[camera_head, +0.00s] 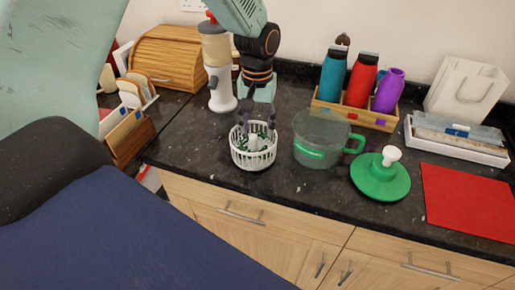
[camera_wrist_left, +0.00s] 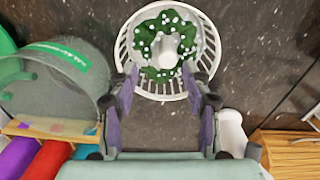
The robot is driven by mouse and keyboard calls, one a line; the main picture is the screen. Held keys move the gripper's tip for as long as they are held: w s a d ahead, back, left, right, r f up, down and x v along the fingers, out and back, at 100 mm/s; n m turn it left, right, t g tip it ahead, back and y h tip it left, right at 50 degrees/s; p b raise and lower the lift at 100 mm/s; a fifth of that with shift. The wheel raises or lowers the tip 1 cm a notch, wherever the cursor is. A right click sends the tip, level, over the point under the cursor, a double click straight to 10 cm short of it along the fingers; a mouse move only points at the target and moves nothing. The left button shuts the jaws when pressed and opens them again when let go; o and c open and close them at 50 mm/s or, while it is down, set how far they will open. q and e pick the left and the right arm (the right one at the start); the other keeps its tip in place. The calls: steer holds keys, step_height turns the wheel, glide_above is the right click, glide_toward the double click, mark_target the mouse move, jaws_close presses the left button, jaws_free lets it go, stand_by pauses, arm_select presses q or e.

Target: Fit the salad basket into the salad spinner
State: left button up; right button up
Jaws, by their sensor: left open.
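The white slatted salad basket (camera_head: 240,159) stands on the dark counter near its front edge, with green leaves and a white centre post inside. It also shows in the left wrist view (camera_wrist_left: 206,62). The clear salad spinner bowl (camera_head: 311,153), with a green band and green handle, stands just right of the basket. The green spinner lid (camera_head: 380,183) with a white knob lies further right. My left gripper (camera_head: 257,128) is open above the basket. In the left wrist view its fingers (camera_wrist_left: 164,85) are spread at the near rim; contact cannot be told. My right gripper is not in view.
A white and beige grinder (camera_head: 220,75) stands behind the basket, close to my left arm. A wooden rack (camera_head: 352,115) holds several bottles behind the bowl. A red mat (camera_head: 465,208), a white tray (camera_head: 455,143) and a white bag (camera_head: 466,88) are at right.

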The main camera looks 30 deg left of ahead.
mark_target(252, 136)
arm_select(q)
steer(key=f, duration=0.3)
steer(key=s+a+f, duration=0.1)
steer(key=shift+s+f, duration=0.1)
steer(key=shift+f, duration=0.6)
steer(key=shift+w+d+f, duration=0.15)
steer(key=shift+w+d, duration=0.1)
steer(key=shift+w, duration=0.05)
steer(key=shift+s, duration=0.15)
steer(key=shift+c, duration=0.5)
steer(key=shift+s+a, duration=0.1)
steer(key=shift+a, duration=0.1)
steer(key=c, duration=0.3)
steer(key=shift+w+d, duration=0.2)
steer(key=c, duration=0.6)
steer(key=shift+s, duration=0.1)
jaws_close()
steer(key=shift+a, duration=0.15)
